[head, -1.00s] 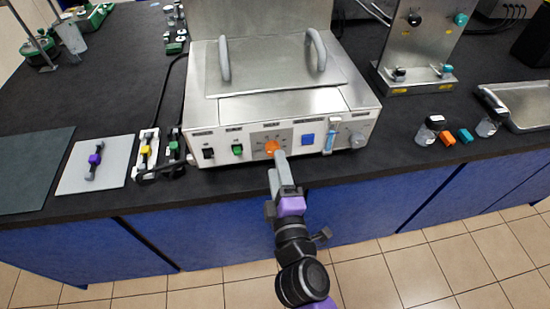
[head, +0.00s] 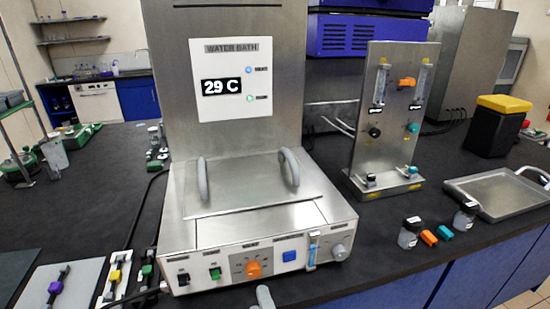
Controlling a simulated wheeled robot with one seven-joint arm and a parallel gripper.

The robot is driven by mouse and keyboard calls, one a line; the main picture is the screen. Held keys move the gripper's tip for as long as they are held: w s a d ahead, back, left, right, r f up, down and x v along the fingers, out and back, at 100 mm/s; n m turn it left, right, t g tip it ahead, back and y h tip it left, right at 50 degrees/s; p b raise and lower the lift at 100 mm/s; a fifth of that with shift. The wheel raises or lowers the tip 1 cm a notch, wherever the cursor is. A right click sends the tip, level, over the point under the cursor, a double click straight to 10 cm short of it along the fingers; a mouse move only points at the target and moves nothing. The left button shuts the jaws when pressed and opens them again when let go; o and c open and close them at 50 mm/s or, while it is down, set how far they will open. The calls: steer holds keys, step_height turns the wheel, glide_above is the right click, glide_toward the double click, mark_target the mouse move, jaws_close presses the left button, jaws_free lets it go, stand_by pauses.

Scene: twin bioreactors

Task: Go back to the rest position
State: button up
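The water bath (head: 255,228) stands on the dark bench, with its lid closed and its display (head: 222,87) reading 29 C. Its front panel has an orange knob (head: 253,269), a green switch (head: 215,273), a black switch (head: 183,279) and a blue button (head: 289,256). Only the grey tip of my gripper (head: 265,296) shows, at the bottom edge of the head view. It is just below and slightly right of the orange knob and appears apart from it. The rest of my gripper and arm is out of frame, so its opening is hidden.
A steel panel with valves (head: 390,115) stands right of the bath. Small jars (head: 409,233), coloured blocks and a steel tray (head: 502,192) lie farther right. Plates with small clamps (head: 58,287) are at the left. The bench's front edge runs below the bath.

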steer(key=s+d+m+g+h, duration=0.1)
steer(key=s+d+m, duration=0.5)
steer(key=s, duration=0.4)
steer(key=s+d+r+m+h, duration=0.1)
steer(key=s+d+m+h, duration=0.1)
steer(key=s+d+m, duration=0.4)
steer(key=s+d+m+g+h, duration=0.1)
steer(key=s+d+m+h, duration=0.1)
steer(key=s+d+m, duration=0.4)
steer(key=s+d, duration=0.5)
steer(key=s, duration=0.5)
steer(key=shift+s+d+r+g, duration=0.15)
steer(key=shift+s+d+g, duration=0.05)
steer(key=shift+s+g, duration=0.1)
steer(key=shift+c, duration=0.2)
